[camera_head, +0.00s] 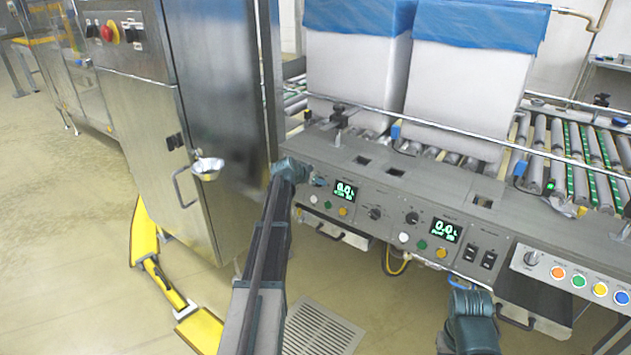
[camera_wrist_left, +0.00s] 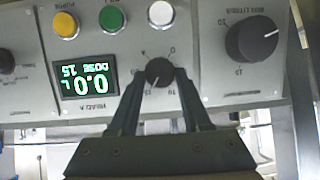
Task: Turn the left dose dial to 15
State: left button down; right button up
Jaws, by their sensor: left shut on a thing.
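The left dose dial (camera_wrist_left: 159,71) is a small black knob with a white pointer mark, seen upside down in the left wrist view. Its pointer is toward the bottom of that picture, slightly left, among small scale numbers. My left gripper (camera_wrist_left: 160,76) is shut on it, one finger on each side. Beside it, the green display (camera_wrist_left: 83,83) shows 0.0 L and a line that appears to read DOSE 15. In the head view, my left gripper (camera_head: 318,180) is at the panel left of this display (camera_head: 345,191) and mostly hides the dial. My right gripper (camera_head: 470,290) is low at right, its fingers unclear.
A larger black knob (camera_wrist_left: 252,38) is close beside the dial. White (camera_wrist_left: 161,13), green (camera_wrist_left: 111,19) and yellow (camera_wrist_left: 66,25) buttons line the panel. A second display (camera_head: 445,229) is further right. White lined boxes (camera_head: 357,70) stand behind. A steel cabinet (camera_head: 150,150) is at left.

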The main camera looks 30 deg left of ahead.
pick_arm(q)
jog(key=shift+s, duration=0.1)
dwell(0.4)
jog(key=shift+c, duration=1.8)
grip_release()
jog(key=p+v, duration=0.8)
jog(key=v, duration=0.5)
jog(key=shift+s+r+p, duration=0.2)
jog(key=shift+s+p, duration=0.1)
jog(key=shift+p, duration=0.05)
jog(key=shift+d, duration=0.15)
